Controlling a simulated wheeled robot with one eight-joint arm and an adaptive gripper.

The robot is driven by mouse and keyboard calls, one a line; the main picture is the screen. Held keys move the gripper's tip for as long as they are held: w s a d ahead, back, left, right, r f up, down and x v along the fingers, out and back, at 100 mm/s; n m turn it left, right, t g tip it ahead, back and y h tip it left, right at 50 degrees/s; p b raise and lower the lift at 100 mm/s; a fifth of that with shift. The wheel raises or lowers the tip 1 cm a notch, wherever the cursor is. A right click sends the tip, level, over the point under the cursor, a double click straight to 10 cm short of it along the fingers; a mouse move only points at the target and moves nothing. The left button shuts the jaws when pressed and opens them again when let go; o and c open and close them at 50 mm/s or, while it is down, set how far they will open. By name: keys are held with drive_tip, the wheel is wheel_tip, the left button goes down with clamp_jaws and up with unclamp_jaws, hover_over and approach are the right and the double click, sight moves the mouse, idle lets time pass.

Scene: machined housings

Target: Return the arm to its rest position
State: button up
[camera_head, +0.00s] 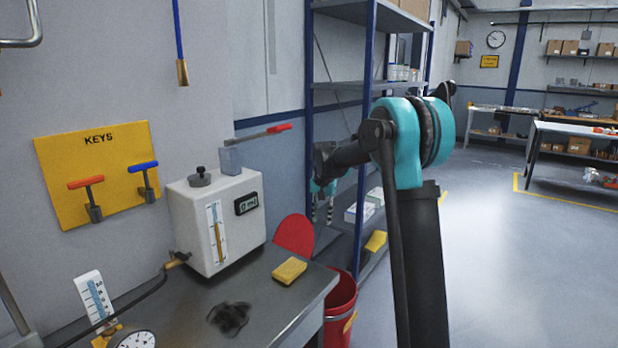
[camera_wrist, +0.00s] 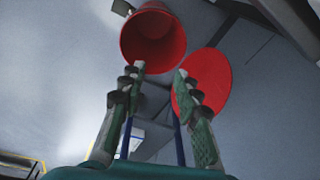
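My arm rises at the right of the head view as a dark column with a teal joint, and its forearm reaches left toward the blue-posted shelf. My gripper (camera_head: 322,208) hangs at its end, pointing down, in front of the shelf and to the right of the white gauge box. In the wrist view my gripper (camera_wrist: 160,72) has its two fingers apart, with nothing between them. The red bucket and the red disc show beyond the fingertips, apart from them.
A steel bench (camera_head: 190,322) carries the white gauge box (camera_head: 232,235), a yellow sponge (camera_head: 289,270) and a dark crumpled thing (camera_head: 229,318). A red bucket (camera_head: 341,300) and red disc (camera_head: 294,235) are near its right end. The shelf (camera_head: 345,85) stands behind my gripper. Floor at right is clear.

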drive_tip(key=s+d+f+n+t, duration=0.1)
drive_tip(key=s+d+f, duration=0.2)
drive_tip(key=s, duration=1)
drive_tip(key=s+d+f+n, duration=0.1)
drive_tip(key=s+d+f, duration=0.3)
drive_tip(key=s, duration=0.9)
drive_tip(key=s+d+f+n+t, duration=0.1)
drive_tip(key=s+d+f, duration=0.3)
drive_tip(key=s, duration=0.9)
drive_tip(key=d, duration=0.3)
drive_tip(key=shift+d+f+n+t, duration=0.2)
drive_tip(key=shift+f+n+t, duration=0.1)
drive_tip(key=shift+n, duration=0.1)
